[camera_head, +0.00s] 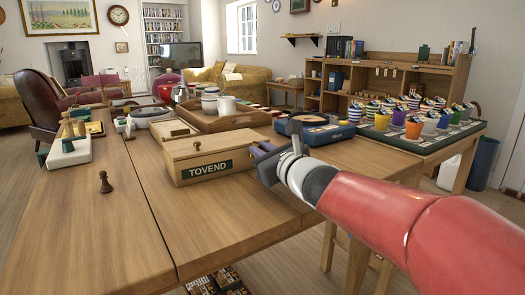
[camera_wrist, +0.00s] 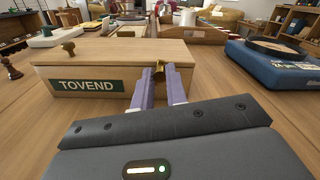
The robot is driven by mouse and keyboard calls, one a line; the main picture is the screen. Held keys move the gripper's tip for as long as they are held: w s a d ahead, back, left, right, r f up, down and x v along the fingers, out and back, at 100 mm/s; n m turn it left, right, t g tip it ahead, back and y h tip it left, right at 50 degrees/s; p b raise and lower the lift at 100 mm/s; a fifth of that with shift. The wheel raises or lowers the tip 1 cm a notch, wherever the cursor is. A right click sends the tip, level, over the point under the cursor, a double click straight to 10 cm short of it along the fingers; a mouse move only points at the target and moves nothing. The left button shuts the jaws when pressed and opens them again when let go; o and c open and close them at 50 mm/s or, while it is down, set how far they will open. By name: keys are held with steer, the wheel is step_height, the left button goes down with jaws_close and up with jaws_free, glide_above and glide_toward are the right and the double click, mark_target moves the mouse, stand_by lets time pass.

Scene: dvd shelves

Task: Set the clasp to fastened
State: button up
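The wooden box marked TOVEND (camera_head: 209,160) stands on the table with its lid down; it also shows in the wrist view (camera_wrist: 112,71). A small brass clasp (camera_wrist: 159,67) sits on the box's front near the lid edge, right of the green label. My gripper (camera_head: 258,151) is at the right end of the box front. In the wrist view its two purple fingers (camera_wrist: 160,76) stand a narrow gap apart on either side of the clasp. I cannot tell whether they touch it. In the head view the clasp is hidden; whether it is fastened is unclear.
A dark chess pawn (camera_head: 105,182) stands to the left. The table front is clear.

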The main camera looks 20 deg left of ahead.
jaws_close()
steer(key=b, duration=0.1)
steer(key=n+b, duration=0.1)
steer(key=shift+s+f+b, duration=0.1)
steer(key=shift+f+b, duration=0.15)
steer(key=shift+b, duration=0.15)
steer(key=shift+s+a+r+n+b, duration=0.1)
steer(key=shift+a+n+b, duration=0.05)
steer(key=shift+n+b, duration=0.55)
steer(key=shift+r, duration=0.15)
steer(key=o, duration=0.6)
jaws_free()
steer(key=shift+c, duration=0.2)
